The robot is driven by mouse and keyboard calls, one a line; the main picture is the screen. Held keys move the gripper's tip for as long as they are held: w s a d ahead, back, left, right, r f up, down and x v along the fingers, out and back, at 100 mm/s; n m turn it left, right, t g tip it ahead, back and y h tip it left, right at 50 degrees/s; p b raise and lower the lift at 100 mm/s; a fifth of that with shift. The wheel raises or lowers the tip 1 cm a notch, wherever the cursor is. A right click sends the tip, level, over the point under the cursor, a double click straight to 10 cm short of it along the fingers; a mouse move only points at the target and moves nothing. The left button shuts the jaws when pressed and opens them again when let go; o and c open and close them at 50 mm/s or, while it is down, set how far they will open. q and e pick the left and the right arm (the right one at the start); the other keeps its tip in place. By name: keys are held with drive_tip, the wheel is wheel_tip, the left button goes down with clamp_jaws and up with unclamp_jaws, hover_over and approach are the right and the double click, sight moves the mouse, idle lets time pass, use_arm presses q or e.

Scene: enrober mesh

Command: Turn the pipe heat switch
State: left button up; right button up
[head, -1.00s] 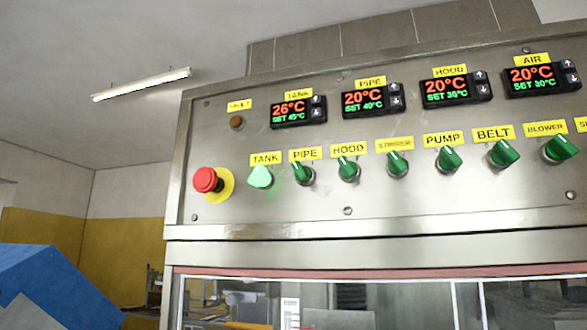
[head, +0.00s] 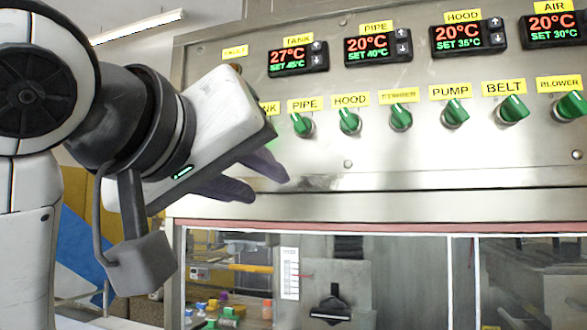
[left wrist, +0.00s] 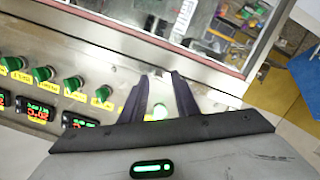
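The pipe heat switch (head: 303,125) is a dark green, unlit knob under a yellow PIPE label (head: 305,104). In the left wrist view it appears as the knob (left wrist: 103,93) left of the fingers. The pipe display (head: 378,46) reads 20°C, set 40°C. My left gripper (head: 268,187) is in front of the panel, below and left of the pipe switch, not touching it. In the left wrist view its two dark fingers (left wrist: 161,78) are apart with nothing held. The lit tank switch (left wrist: 160,111) glows between them; my gripper hides it in the head view. My right gripper is out of view.
Hood (head: 349,121), stirrer (head: 400,117), pump (head: 455,113), belt (head: 512,110) and blower (head: 571,106) knobs stand in a row to the right. The tank display (head: 298,59) reads 27°C. A window (head: 340,270) lies below the panel.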

use_arm(q)
drive_tip(key=t, duration=0.1)
approach(297, 120)
drive_tip(key=s+f, duration=0.1)
drive_tip(key=shift+t, duration=0.3)
drive_tip(key=p+x, duration=0.1)
drive_tip(key=x, duration=0.2)
drive_tip(key=p+x, duration=0.1)
drive_tip(key=x, duration=0.2)
drive_tip(key=p+x, duration=0.2)
drive_tip(key=x, duration=0.1)
drive_tip(key=shift+a+r, duration=0.25)
drive_tip(key=shift+w+d, duration=0.15)
drive_tip(key=shift+w, duration=0.2)
clamp_jaws()
